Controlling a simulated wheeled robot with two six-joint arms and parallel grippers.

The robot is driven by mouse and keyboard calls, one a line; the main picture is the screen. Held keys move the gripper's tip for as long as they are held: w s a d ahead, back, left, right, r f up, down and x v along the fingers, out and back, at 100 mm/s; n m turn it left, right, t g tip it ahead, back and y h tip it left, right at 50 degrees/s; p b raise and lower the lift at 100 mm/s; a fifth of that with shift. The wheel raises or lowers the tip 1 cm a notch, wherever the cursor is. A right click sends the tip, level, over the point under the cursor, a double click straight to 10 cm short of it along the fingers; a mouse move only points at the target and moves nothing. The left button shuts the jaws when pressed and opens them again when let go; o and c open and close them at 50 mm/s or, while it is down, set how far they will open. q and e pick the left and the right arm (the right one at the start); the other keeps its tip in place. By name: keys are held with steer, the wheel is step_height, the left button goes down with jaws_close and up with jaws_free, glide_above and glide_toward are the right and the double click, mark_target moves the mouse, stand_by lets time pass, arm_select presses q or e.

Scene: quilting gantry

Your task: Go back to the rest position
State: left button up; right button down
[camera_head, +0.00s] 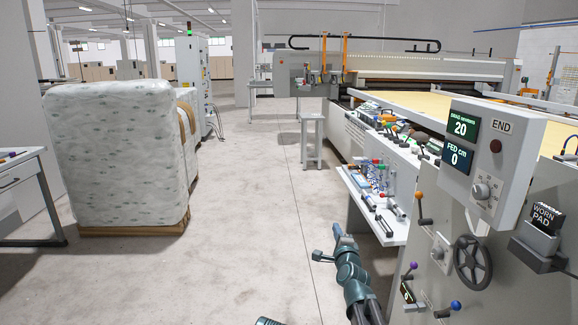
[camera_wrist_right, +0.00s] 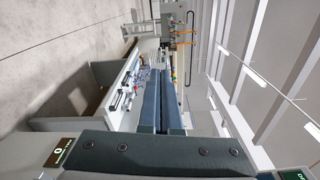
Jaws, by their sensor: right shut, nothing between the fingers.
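My right gripper (camera_head: 338,231) reaches up from the bottom of the head view, over the grey floor and left of the machine's control side. In the right wrist view its two blue-grey fingers (camera_wrist_right: 161,88) lie side by side, shut, with nothing held between them. A dark piece at the bottom edge of the head view may belong to my left arm. The fingers of my left gripper do not show.
A control box (camera_head: 487,150) reads 20 and 0, above a handwheel (camera_head: 472,262) and levers. A white shelf with tools (camera_head: 392,232) is right of my right gripper. A wrapped stack (camera_head: 115,155) stands left. The floor (camera_head: 240,220) between is clear.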

steer(key=s+a+f+n+g+y, duration=0.25)
steer(key=s+f+n+g, duration=0.65)
steer(key=s+f+n, duration=0.5)
steer(key=s+d+f+n+g+h, duration=0.2)
steer(key=s+f+n+g, duration=0.15)
steer(key=s, duration=0.65)
steer(key=s+d+f+n+g+h, duration=0.15)
steer(key=s+f+g, duration=0.3)
steer(key=s, duration=0.55)
steer(key=s+a+n+g, duration=0.1)
steer(key=s+a+n, duration=0.3)
steer(key=a, duration=0.6)
step_height(320, 180, up, 19)
steer(key=p, duration=1.8)
steer(key=shift+s+r+h+p, duration=0.15)
steer(key=shift+s+h+p, duration=0.2)
steer(key=shift+s+h, duration=0.05)
